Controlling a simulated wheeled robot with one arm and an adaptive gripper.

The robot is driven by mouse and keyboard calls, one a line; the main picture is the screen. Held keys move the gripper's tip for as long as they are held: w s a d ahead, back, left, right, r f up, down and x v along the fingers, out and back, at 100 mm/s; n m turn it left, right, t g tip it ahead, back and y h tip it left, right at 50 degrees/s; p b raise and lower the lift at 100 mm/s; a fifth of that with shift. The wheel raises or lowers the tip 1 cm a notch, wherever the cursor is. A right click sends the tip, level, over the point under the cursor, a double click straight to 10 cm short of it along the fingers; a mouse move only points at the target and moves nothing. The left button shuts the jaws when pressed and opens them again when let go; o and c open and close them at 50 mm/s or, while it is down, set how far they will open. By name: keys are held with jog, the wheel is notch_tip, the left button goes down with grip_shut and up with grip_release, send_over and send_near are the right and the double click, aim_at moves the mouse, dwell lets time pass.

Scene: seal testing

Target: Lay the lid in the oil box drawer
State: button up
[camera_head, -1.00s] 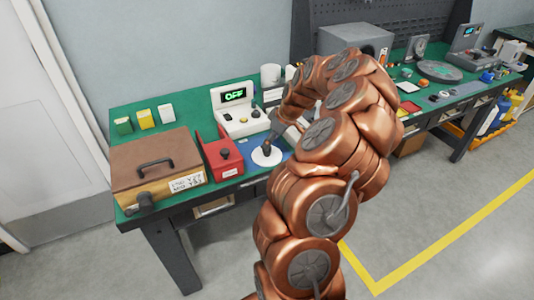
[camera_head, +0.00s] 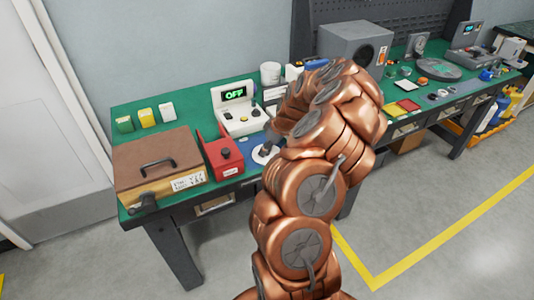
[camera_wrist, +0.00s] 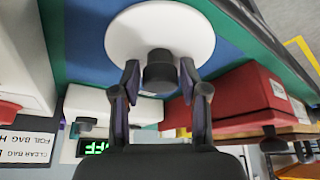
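The lid, a white disc (camera_wrist: 185,20) with a dark round knob (camera_wrist: 160,72), lies on a blue mat at the top of the wrist view. It also shows in the head view (camera_head: 262,157), partly covered by my gripper. My gripper (camera_wrist: 160,70) has one finger on each side of the knob, with narrow gaps apparent, so it looks open around it. No part is clearly marked as the oil box drawer. A drawer-like opening (camera_head: 215,206) shows under the bench's front edge, and a brown box (camera_head: 155,160) with a handle stands at the left end.
A red box (camera_head: 224,160) stands just left of the lid. A white device (camera_head: 238,118) reading OFF stands behind it. Several small boxes (camera_head: 146,118) stand at the back left. My arm hides the bench middle. Open floor lies in front.

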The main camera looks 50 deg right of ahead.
grip_shut()
jog(key=shift+r, duration=0.15)
dwell(0.4)
